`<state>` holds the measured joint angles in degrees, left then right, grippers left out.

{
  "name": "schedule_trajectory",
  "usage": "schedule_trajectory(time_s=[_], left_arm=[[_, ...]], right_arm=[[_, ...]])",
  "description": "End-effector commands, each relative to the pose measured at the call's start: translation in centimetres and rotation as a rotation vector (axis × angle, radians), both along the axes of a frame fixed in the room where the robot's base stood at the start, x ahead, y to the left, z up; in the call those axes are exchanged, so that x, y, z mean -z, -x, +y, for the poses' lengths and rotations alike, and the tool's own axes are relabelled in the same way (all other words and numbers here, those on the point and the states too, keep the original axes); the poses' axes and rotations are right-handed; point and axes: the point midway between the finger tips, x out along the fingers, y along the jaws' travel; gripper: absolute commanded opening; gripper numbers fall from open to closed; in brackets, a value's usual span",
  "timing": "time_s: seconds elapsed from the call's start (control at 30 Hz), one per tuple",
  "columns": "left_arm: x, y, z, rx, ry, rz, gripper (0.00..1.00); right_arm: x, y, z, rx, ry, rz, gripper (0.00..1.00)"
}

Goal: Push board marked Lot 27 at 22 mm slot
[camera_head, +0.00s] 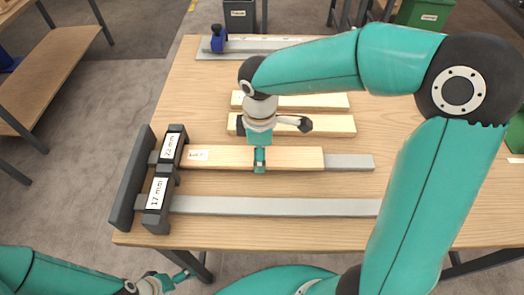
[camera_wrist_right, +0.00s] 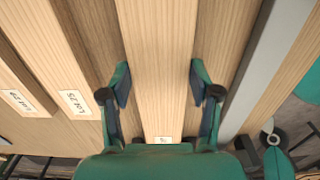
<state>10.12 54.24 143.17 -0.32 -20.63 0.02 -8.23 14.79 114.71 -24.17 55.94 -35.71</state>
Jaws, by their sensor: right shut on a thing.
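The held board (camera_head: 295,157) is pale wood with a white label (camera_head: 197,155) near its left end, too small to read for sure. It lies along a grey rail, its left end up against the dark block marked 22 mm (camera_head: 171,146); I cannot tell whether it is inside the slot. My right gripper (camera_head: 259,165) is shut on the board near its middle, from above. In the right wrist view the fingers (camera_wrist_right: 160,85) stand on either side of the board (camera_wrist_right: 158,45). My left gripper (camera_head: 184,275) is off the table's front-left, its opening unclear.
A block marked 17 mm (camera_head: 158,195) with an empty rail (camera_head: 270,206) lies nearer. Two more boards (camera_head: 335,101) (camera_head: 335,125) lie behind; labels in the wrist view look like Lot 25 (camera_wrist_right: 75,103) and Lot 29 (camera_wrist_right: 18,101). A blue-handled tool (camera_head: 218,40) stands at the back.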

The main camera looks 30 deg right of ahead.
Motion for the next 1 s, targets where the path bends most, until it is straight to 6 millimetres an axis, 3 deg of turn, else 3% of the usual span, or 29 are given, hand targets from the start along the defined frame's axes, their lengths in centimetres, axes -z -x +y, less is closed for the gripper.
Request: schedule_trajectory(time_s=[1.0], left_arm=[[-0.5,0.0,0.0,0.0,0.0,0.0,0.91]], right_arm=[[0.2,-1.5,2.7,-0.002,-0.001,0.003,0.22]])
